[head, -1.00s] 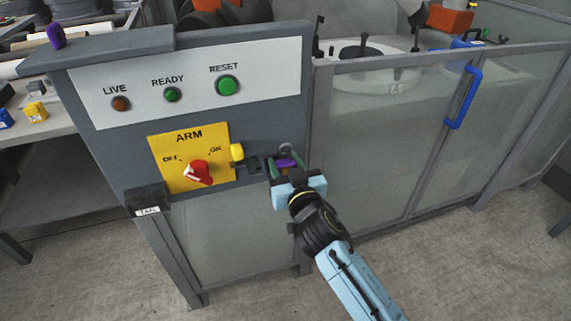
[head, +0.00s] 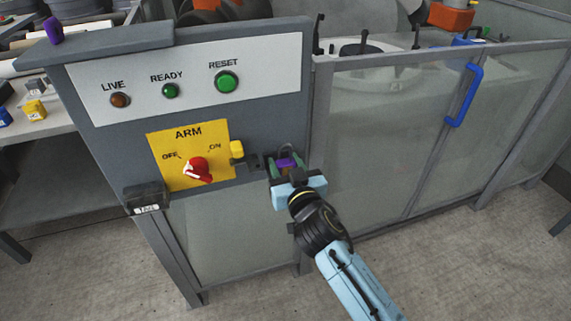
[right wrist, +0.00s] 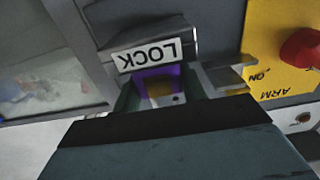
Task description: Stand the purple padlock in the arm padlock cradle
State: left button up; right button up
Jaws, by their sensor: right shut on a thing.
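The purple padlock (head: 287,162) is between the fingers of my right gripper (head: 284,169), at the right end of the grey panel. A grey shackle shows above its body. In the right wrist view the purple body (right wrist: 158,73) sits between the greenish fingers, right at a grey holder labelled LOCK (right wrist: 150,55), which looks like the arm padlock cradle. My gripper hides most of this holder in the head view. I cannot tell whether the padlock rests fully in it. My left gripper is not in view.
A yellow ARM plate (head: 165,145) with a red knob (head: 197,168) is left of the gripper. A grey bracket (head: 255,164) lies between. A TAG box (head: 147,200) is farther left. A glazed guard with a blue handle (head: 462,97) stands to the right.

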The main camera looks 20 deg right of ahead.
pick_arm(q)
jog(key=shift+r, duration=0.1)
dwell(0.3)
pick_arm(e)
jog(key=o, duration=1.1)
jog(key=shift+s, duration=0.25)
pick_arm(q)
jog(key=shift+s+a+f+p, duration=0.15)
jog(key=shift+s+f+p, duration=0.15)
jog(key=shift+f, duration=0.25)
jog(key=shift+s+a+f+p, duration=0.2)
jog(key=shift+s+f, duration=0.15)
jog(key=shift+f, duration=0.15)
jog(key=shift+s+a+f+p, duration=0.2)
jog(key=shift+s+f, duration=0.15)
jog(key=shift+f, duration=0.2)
pick_arm(e)
jog(key=shift+s+d, duration=0.15)
jog(key=shift+s, duration=3.1)
jog(key=shift+s+d, duration=0.1)
jog(key=shift+s, duration=3.1)
